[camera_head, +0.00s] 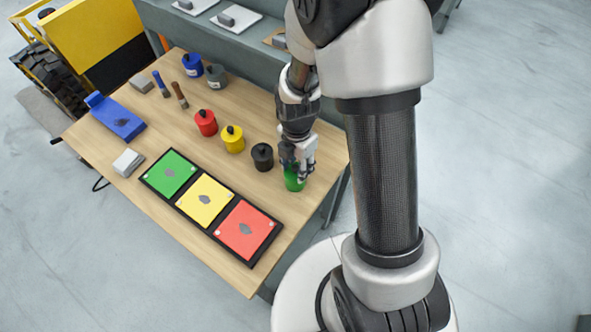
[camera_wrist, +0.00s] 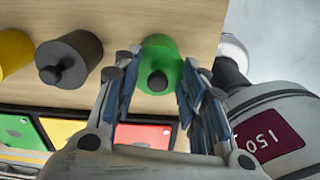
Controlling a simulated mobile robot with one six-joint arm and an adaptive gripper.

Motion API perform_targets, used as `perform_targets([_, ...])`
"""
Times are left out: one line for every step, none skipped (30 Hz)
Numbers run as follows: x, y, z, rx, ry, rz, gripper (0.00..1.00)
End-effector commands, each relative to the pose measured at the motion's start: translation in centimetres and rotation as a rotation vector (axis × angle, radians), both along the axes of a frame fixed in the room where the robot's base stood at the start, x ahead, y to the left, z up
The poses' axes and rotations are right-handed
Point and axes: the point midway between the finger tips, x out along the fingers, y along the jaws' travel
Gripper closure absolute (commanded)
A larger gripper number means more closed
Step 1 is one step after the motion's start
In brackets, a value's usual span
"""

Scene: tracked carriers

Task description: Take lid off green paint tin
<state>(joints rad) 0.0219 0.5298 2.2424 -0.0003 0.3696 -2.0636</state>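The green paint tin (camera_head: 293,182) stands at the right end of the table, directly under my gripper (camera_head: 297,163), which partly hides it. In the wrist view, the green tin (camera_wrist: 160,52) has a green lid with a dark round knob (camera_wrist: 158,82). My gripper (camera_wrist: 163,78) is open in the wrist view, one finger on each side of the knob. A gap shows between the knob and both fingers. The lid appears to be on the tin.
Black (camera_head: 262,157), yellow (camera_head: 232,139) and red (camera_head: 206,123) tins stand in a row to the left. A black tray (camera_head: 207,230) with green, yellow and red panels lies in front. Blue (camera_head: 192,65) and grey (camera_head: 216,76) tins stand farther back.

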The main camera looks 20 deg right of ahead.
Motion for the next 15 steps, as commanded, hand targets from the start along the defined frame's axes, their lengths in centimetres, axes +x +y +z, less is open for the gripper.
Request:
perform_targets([0.01, 0.03, -0.13, 0.000, -0.001, 0.000, 0.75])
perform_targets([0.01, 0.03, -0.14, 0.000, -0.001, 0.000, 0.77])
perform_targets([0.02, 0.03, -0.15, 0.000, -0.001, 0.000, 0.79])
perform_targets([0.02, 0.03, -0.16, 0.000, -0.001, 0.000, 0.81])
perform_targets([0.03, 0.04, -0.17, 0.000, -0.001, -0.001, 0.83])
perform_targets([0.04, 0.04, -0.18, 0.000, -0.001, -0.001, 0.86])
perform_targets([0.04, 0.04, -0.18, 0.000, -0.001, 0.000, 0.88])
perform_targets([0.04, 0.05, -0.19, 0.000, -0.001, -0.001, 0.90])
perform_targets([0.04, 0.05, -0.20, 0.001, -0.002, -0.001, 0.93])
perform_targets([0.05, 0.05, -0.21, 0.001, -0.002, -0.001, 0.95])
perform_targets([0.05, 0.05, -0.21, 0.001, -0.002, -0.001, 0.97])
perform_targets([0.04, 0.05, -0.22, 0.000, -0.001, -0.001, 0.99])
perform_targets([0.04, 0.05, -0.22, 0.000, -0.001, -0.001, 0.99])
perform_targets([0.03, 0.05, -0.23, 0.000, -0.001, -0.001, 1.00])
perform_targets([0.02, 0.04, -0.23, 0.000, -0.001, -0.001, 1.00])
